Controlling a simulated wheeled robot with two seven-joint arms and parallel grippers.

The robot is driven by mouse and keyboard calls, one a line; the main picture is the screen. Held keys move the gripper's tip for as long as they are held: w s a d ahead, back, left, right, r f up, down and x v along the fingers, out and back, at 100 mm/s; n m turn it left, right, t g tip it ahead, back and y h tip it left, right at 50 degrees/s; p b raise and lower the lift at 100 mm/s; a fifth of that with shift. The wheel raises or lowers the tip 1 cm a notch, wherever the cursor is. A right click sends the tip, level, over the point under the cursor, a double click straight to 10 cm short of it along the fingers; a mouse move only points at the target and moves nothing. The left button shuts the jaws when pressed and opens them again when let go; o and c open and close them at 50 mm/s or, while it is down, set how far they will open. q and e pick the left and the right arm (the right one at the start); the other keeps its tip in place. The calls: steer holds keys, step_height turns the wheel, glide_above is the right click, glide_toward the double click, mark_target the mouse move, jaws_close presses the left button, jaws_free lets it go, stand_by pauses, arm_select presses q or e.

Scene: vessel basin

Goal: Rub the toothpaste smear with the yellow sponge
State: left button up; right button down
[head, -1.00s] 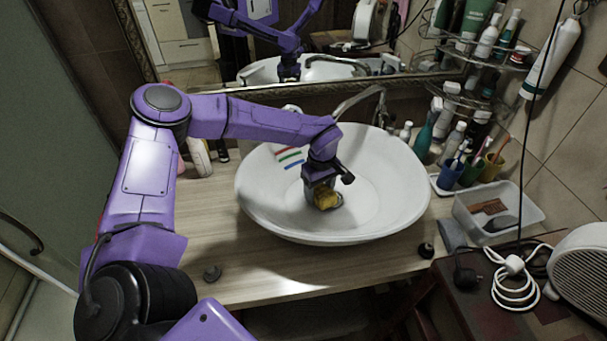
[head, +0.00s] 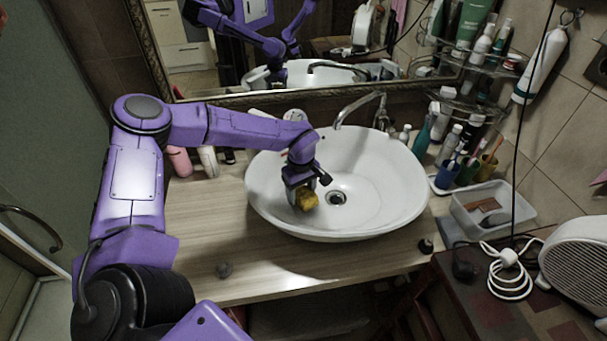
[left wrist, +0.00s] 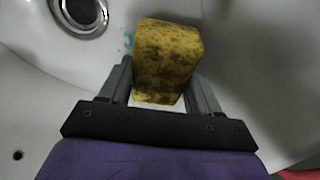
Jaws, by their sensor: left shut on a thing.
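The yellow sponge (head: 307,201) has dark stains and is held in my left gripper (head: 304,188), low inside the white basin (head: 395,193). In the left wrist view the sponge (left wrist: 166,58) sits between the two fingers, which are shut on it. A few small blue-teal specks (left wrist: 128,42) show on the white surface just left of the sponge, likely part of the toothpaste smear. The rest of the smear is not visible, and I cannot tell whether the sponge touches it. My right gripper is not in view.
The drain (head: 336,199) lies right of the sponge. The faucet (head: 360,107) arches over the back rim, below the mirror (head: 290,75). Cups with toothbrushes (head: 460,170) and a clear plastic bin (head: 492,210) stand at the right. The wooden counter is mostly clear in front.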

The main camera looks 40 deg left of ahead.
arm_select(q)
steer(key=r, duration=0.1)
steer(key=r+p, duration=0.1)
steer(key=w+p, duration=0.1)
steer(key=shift+d+r, duration=0.4)
steer(key=shift+d+r+p, duration=0.15)
steer(key=shift+r+p, duration=0.55)
steer(key=shift+r, duration=0.4)
steer(key=shift+s+r, duration=0.15)
steer(key=shift+r, duration=0.4)
steer(key=shift+r, duration=0.1)
